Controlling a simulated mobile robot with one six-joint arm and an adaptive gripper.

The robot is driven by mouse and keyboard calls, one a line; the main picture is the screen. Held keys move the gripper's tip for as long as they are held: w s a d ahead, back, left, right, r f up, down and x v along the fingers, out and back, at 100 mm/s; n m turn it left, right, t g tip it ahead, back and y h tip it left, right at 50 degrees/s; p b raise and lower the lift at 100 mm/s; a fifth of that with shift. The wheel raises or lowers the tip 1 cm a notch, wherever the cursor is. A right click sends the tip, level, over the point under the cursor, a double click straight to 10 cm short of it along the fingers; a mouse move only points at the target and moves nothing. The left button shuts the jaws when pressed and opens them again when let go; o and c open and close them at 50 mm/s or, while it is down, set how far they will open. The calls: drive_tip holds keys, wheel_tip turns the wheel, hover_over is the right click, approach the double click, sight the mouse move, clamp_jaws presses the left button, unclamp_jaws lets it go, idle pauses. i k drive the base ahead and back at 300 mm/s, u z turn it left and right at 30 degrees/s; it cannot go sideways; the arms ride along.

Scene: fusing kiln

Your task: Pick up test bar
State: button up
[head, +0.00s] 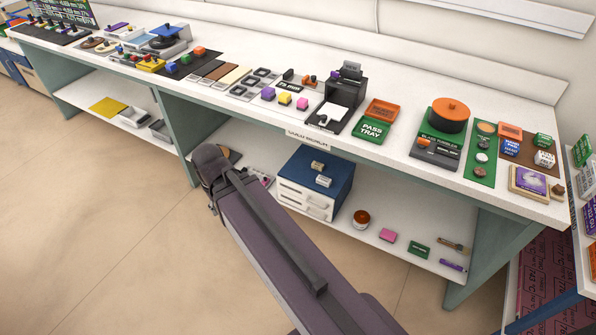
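I cannot pick out a test bar for certain in the head view. Several flat brown to cream strips (222,73) lie side by side on the long white bench, and small coloured blocks lie near them; none is readable as a test bar. My arm reaches from the bottom edge up to a dark joint in front of the bench. My gripper's fingers do not show, so I cannot see whether they are open or what they hold.
The white bench (400,169) carries a black device (340,95), a green and orange pass tray (377,121) and an orange-lidded pot (448,115). Below, a blue-topped drawer unit (314,183) stands on the lower shelf. Bare floor lies to the left.

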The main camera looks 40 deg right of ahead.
sight(318, 166)
drive_tip(key=u, duration=0.35)
drive_tip(key=k, duration=1.3)
drive_tip(key=z, duration=0.4)
drive_tip(key=i, duration=1)
drive_tip(key=u, duration=0.1)
